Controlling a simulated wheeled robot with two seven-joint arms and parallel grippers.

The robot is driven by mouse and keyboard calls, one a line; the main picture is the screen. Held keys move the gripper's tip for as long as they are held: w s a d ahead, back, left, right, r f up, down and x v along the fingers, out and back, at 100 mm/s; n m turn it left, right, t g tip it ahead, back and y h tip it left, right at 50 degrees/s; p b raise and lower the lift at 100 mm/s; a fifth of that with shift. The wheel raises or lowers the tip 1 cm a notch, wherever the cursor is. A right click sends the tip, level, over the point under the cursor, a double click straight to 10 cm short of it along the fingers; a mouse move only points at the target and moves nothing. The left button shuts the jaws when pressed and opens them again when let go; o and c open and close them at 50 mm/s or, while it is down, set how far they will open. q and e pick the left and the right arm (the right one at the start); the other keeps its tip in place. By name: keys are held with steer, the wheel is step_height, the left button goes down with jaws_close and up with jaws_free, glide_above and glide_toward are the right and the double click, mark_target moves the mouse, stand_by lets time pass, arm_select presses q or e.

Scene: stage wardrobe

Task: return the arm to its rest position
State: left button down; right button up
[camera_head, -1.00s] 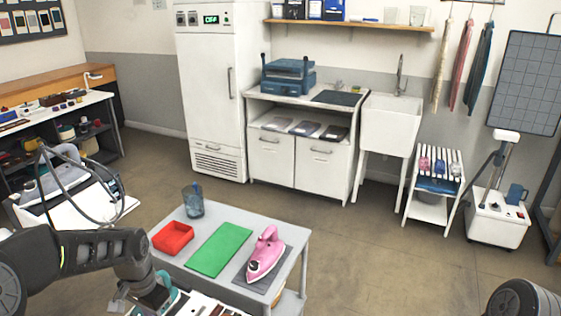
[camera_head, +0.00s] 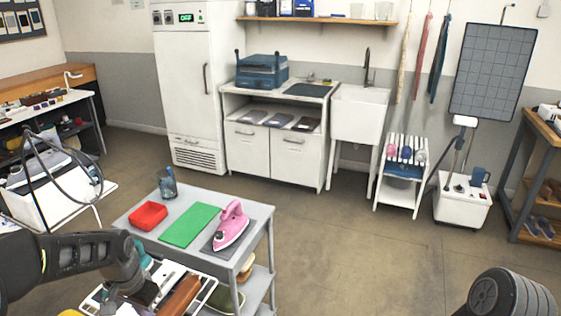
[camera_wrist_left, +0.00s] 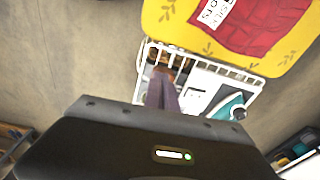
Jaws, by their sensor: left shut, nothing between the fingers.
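My left arm (camera_head: 85,255) comes in from the left, bent low beside the grey trolley. In the head view its dark wrist end is above a white wire tray (camera_head: 92,300) at the bottom edge. In the left wrist view, my left gripper's fingers (camera_wrist_left: 162,92) are together and empty, pointing at the white wire tray (camera_wrist_left: 205,67). A teal iron (camera_wrist_left: 228,107) lies in that tray. At the lower right of the head view a dark, rounded part of my right arm (camera_head: 510,295) shows; its gripper is out of view.
A yellow board with red cloth (camera_wrist_left: 225,25) is near the wire tray. Floor (camera_head: 345,255) right of the trolley is clear.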

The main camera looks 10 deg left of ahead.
arm_select(q)
steer(key=w, duration=0.1)
steer(key=w+f+t, duration=0.1)
steer(key=shift+w+d+f+n, duration=0.1)
steer(key=shift+w+d+n, duration=0.2)
steer(key=shift+n, duration=0.1)
steer(key=s+d+f+n+t+h, duration=0.2)
steer(key=d+f+n+h, duration=0.1)
steer(key=d+f, duration=1.2)
steer(key=s+d+f+g, duration=0.1)
steer(key=s+d+f, duration=0.2)
steer(key=s, duration=0.3)
steer(key=s+d+f+g, duration=0.1)
steer(key=s+d+f, duration=0.2)
steer(key=s+d, duration=0.2)
steer(key=s+d+f+g+h, duration=0.1)
steer(key=s+d+f, duration=0.2)
steer(key=s+d, duration=0.2)
steer(key=s, duration=0.2)
steer(key=shift+s+n+g, duration=0.3)
steer(key=shift+s, duration=0.05)
